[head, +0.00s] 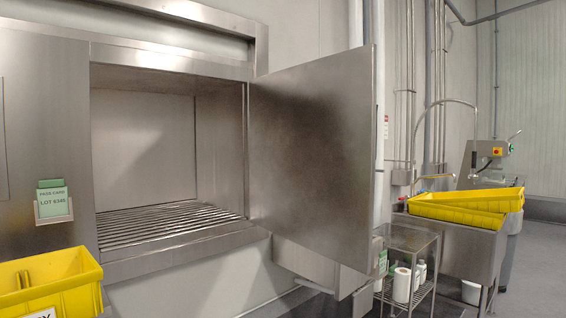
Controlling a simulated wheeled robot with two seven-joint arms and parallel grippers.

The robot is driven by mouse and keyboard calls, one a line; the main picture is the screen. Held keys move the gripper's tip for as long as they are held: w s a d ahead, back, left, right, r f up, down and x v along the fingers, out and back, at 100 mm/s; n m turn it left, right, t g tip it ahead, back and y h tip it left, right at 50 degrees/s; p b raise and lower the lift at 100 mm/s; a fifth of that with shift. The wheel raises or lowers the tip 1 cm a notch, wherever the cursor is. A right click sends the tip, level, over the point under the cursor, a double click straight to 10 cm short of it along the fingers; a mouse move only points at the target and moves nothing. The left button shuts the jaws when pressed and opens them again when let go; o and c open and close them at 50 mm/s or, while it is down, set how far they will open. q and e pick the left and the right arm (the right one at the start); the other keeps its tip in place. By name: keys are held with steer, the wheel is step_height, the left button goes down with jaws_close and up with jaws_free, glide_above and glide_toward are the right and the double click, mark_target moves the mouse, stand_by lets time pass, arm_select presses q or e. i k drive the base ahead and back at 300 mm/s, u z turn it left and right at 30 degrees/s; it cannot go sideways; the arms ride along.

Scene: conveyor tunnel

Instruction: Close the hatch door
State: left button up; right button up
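The hatch door (312,155) is a flat stainless steel panel, hinged on the right side of the hatch opening. It stands wide open, swung out toward me and to the right. The hatch opening (150,150) shows an empty steel chamber with a floor of metal rollers (170,222). The hatch frame (180,258) has a steel sill along its lower edge. Neither of my grippers is in the head view, so I cannot see whether they are open or shut.
A yellow bin (55,283) stands at the lower left, below a green lot card (52,197) in a wall holder. Right of the door are a wire-shelf cart (410,240) with bottles and a paper roll, and a steel sink (470,250) holding yellow bins (465,205).

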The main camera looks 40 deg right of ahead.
mark_target(312, 124)
steer(key=z, duration=2.75)
steer(key=i, duration=3.45)
steer(key=u, duration=5.4)
steer(key=k, duration=1.05)
